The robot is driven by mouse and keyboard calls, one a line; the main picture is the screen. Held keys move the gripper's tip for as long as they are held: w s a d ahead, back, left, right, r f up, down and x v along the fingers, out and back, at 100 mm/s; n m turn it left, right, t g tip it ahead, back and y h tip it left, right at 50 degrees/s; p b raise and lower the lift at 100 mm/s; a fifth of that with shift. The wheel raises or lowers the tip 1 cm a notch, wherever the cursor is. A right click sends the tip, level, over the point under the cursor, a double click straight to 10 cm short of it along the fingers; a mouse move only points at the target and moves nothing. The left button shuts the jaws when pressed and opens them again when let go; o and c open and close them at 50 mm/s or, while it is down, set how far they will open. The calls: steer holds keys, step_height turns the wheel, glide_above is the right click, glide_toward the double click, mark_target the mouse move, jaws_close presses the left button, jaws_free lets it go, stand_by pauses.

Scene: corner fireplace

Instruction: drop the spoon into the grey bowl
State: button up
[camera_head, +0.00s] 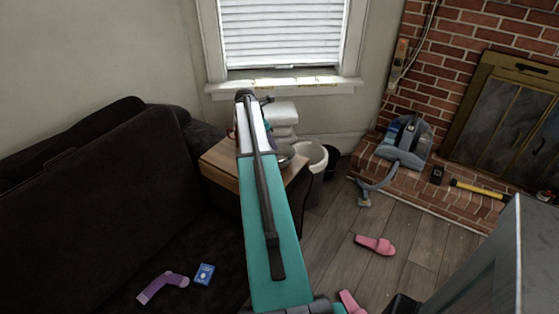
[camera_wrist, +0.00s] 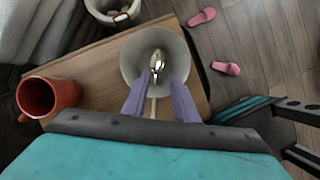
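In the wrist view the grey bowl (camera_wrist: 132,62) stands on a wooden side table (camera_wrist: 98,72). The spoon (camera_wrist: 157,66) shows with its shiny head over the bowl's inside and its pale handle running back between my fingers. My gripper (camera_wrist: 158,78) is over the near side of the bowl, its two lavender fingers spread apart with a gap on both sides of the spoon. I cannot tell whether the spoon touches the bowl. In the head view the bowl (camera_head: 286,154) is partly hidden behind my arm, and my fingers and the spoon are hidden.
A red mug (camera_wrist: 50,95) stands left of the bowl on the table. A pale bin (camera_head: 314,158) stands on the floor just beyond the table. A dark sofa (camera_head: 90,210) is on the left. Pink slippers (camera_head: 375,244) lie on the wooden floor right of the table.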

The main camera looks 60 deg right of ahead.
steer(key=v, duration=0.9)
steer(key=shift+b, duration=0.45)
